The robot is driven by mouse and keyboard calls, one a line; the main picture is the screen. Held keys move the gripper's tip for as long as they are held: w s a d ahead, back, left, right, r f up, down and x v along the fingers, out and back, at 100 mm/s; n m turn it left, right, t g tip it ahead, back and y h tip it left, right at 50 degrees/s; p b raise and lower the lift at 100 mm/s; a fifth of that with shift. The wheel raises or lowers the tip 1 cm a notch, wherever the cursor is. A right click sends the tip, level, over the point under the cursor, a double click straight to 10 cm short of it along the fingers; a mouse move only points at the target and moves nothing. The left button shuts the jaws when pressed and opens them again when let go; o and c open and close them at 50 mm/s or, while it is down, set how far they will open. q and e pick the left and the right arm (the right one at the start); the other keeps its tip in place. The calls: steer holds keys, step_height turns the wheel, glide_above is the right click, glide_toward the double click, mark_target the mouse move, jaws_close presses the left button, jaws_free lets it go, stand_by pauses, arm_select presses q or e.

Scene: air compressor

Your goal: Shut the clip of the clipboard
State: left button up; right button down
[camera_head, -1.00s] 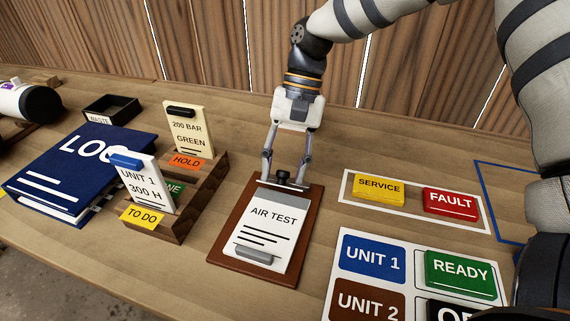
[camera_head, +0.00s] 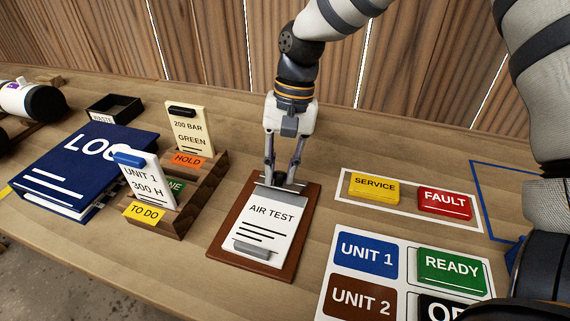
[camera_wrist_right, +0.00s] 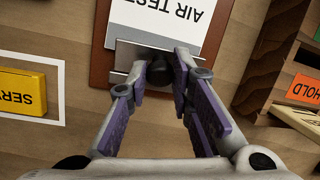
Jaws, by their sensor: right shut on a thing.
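The brown clipboard (camera_head: 222,231) lies on the table and holds a white AIR TEST sheet (camera_head: 266,224). A grey metal clip (camera_head: 269,193) is at its far edge; it also shows in the right wrist view (camera_wrist_right: 124,62), with a dark round knob (camera_wrist_right: 159,74). My right gripper (camera_head: 281,181) is at the clip, shut on the knob, with a finger on each side of it in the right wrist view (camera_wrist_right: 160,82). The fingers partly hide the clip, so its exact angle is hard to tell. My left gripper is out of view.
A wooden card rack (camera_head: 207,201) and a blue log book (camera_head: 72,178) are left of the clipboard. SERVICE (camera_head: 374,189) and FAULT (camera_head: 444,203) blocks and a UNIT label board (camera_head: 405,262) are to the right. Bare tabletop surrounds the clipboard's near edge.

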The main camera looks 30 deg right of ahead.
steer(key=shift+s+a+f+t+h, duration=0.2)
steer(key=shift+s+a+t+h, duration=0.1)
steer(key=shift+t+h, duration=0.4)
steer(key=shift+s+a+f+t+h, duration=0.15)
steer(key=shift+s+a+t+h, duration=0.1)
steer(key=shift+t+h, duration=0.5)
steer(key=shift+s+a+f+t+h, duration=0.25)
steer(key=shift+t+h, duration=0.3)
steer(key=shift+h, duration=0.3)
steer(key=shift+a, duration=0.1)
steer(key=c, duration=1.4)
jaws_free()
steer(key=v, duration=0.8)
steer(key=shift+w, duration=0.1)
